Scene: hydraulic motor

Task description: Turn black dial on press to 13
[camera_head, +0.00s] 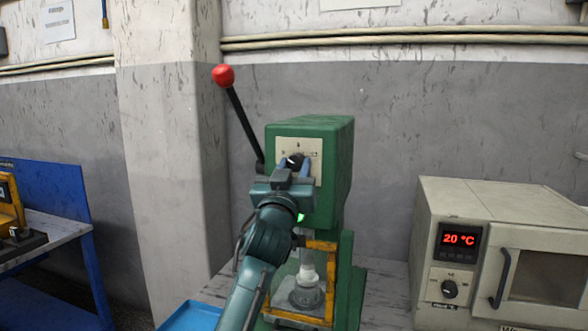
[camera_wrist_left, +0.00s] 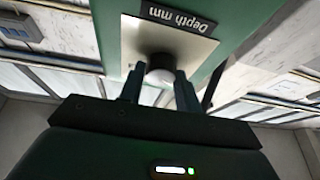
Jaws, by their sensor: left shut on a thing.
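The green press (camera_head: 335,160) stands on the table in the middle of the head view, with a pale dial plate (camera_head: 314,148) on its front. The black dial (camera_head: 294,160) is on that plate, partly hidden by my left gripper. My left gripper (camera_head: 296,168) reaches up to the dial, its fingers on either side of it. In the left wrist view the dial (camera_wrist_left: 160,69) shows as a round knob between the fingertips (camera_wrist_left: 160,84), under a label reading "Depth mm" (camera_wrist_left: 180,17). The dial's setting cannot be read. My right gripper is not in view.
A lever with a red ball (camera_head: 223,76) rises at the press's left. A yellow-framed guard (camera_head: 320,245) with a white part (camera_head: 307,273) is below. An oven reading 20 °C (camera_head: 480,235) stands at right. A blue tray (camera_head: 190,317) lies at the front.

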